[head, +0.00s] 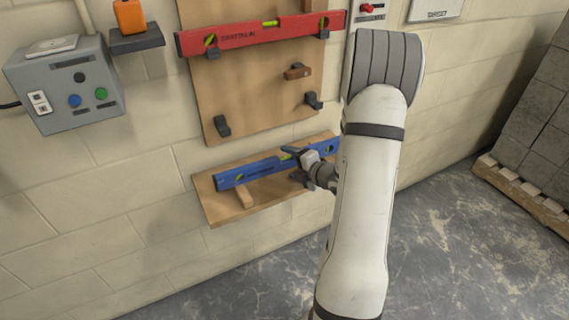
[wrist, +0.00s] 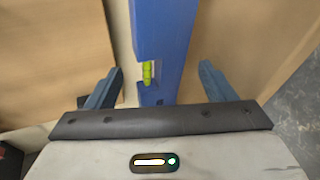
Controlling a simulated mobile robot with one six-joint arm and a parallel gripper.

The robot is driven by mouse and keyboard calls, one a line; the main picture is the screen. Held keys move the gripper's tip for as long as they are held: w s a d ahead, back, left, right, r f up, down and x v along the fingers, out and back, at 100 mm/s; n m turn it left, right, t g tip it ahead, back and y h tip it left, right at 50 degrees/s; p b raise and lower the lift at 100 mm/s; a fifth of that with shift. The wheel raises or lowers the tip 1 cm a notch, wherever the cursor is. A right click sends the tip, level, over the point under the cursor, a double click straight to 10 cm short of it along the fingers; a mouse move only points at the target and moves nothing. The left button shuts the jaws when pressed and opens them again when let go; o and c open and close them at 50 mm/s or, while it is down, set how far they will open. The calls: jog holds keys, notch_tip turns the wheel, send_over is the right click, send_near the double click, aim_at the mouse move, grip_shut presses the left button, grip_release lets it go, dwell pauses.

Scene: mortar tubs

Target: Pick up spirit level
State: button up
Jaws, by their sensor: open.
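A blue spirit level (head: 248,170) lies along the low wooden shelf, with a green vial near its middle. A red spirit level (head: 262,35) sits on dark hooks on the wooden board above. My gripper (head: 296,163) is at the middle of the blue level, its fingers open. In the wrist view the blue level (wrist: 172,35) runs between the two open fingers of my gripper (wrist: 160,80), with a gap on each side.
The shelf (head: 210,206) is fixed low on the block wall, with a small wooden bracket (head: 246,195). Empty dark hooks (head: 221,126) stick out of the board (head: 245,85). A grey control box (head: 65,85) is at left. A pallet of blocks (head: 525,195) stands at right.

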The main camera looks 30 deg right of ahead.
jog(key=shift+x, duration=0.75)
jog(key=shift+r, duration=0.1)
jog(key=shift+c, duration=0.3)
jog(key=c, duration=1.4)
notch_tip(320, 180, up, 10)
jog(key=p, duration=0.2)
jog(key=shift+p, duration=0.4)
grip_shut()
